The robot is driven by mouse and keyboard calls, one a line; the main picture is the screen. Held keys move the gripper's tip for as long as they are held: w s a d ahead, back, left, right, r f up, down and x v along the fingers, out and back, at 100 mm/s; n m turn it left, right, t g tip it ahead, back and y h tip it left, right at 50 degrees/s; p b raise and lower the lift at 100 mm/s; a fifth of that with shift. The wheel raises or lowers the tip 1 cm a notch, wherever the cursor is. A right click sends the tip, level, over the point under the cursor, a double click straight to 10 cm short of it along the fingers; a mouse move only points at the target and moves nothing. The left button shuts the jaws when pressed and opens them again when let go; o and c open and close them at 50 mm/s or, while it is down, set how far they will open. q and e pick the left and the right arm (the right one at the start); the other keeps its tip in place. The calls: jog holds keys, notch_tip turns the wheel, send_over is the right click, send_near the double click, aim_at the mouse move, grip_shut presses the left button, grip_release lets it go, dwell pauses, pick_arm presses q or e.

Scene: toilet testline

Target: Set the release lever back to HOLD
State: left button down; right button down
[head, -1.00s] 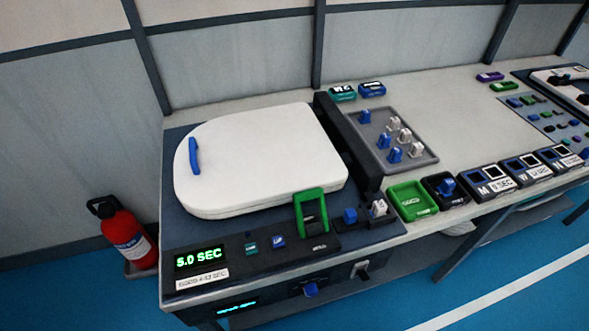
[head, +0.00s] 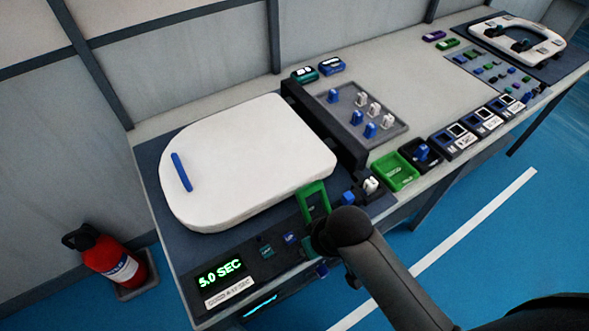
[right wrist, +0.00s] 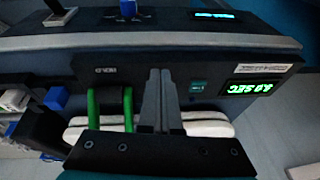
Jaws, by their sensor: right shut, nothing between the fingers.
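The release lever, a green loop handle (head: 313,197), stands raised at the front edge of the white lid on the dark test station. In the right wrist view its two green legs (right wrist: 92,107) show beside a label that seems to read HOLD, upside down. My right gripper (right wrist: 158,85) is shut and empty, its fingers together just beside the lever and apart from it as far as I can see. In the head view my right arm's dark end (head: 335,230) covers the panel just in front of the lever and hides the fingers. My left gripper is not in view.
The white lid (head: 245,160) with a blue handle lies behind the panel. A display (head: 220,272) reads 5.0 SEC. A blue knob (head: 348,197) and a white one (head: 371,186) stand right of the lever. A green tray (head: 395,172) sits beyond. A fire extinguisher (head: 108,255) stands at left.

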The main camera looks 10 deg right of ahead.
jog(key=shift+n+g, duration=0.6)
jog(key=shift+n, duration=0.2)
jog(key=w+a+r, duration=0.1)
jog(key=w, duration=0.2)
jog(key=w+a+r, duration=0.1)
jog(key=w+r, duration=0.1)
jog(key=w+a+r, duration=0.1)
jog(key=w+a, duration=0.1)
jog(key=w, duration=0.1)
jog(key=shift+w+r+p, duration=0.15)
jog(key=shift+w+p, duration=0.15)
jog(key=shift+p, duration=0.1)
jog(key=w+d+r, duration=0.1)
jog(key=w+r, duration=0.2)
jog(key=w, duration=0.1)
notch_tip(320, 180, up, 6)
jog(key=f+m+g+h, duration=0.1)
jog(key=h, duration=0.1)
send_over(297, 181)
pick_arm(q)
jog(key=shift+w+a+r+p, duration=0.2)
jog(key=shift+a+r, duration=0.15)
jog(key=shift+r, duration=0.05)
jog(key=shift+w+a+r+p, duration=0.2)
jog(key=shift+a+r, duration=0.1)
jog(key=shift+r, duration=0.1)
pick_arm(e)
jog(key=shift+s+r, duration=0.25)
jog(key=shift+s, duration=0.1)
jog(key=shift+f, duration=0.1)
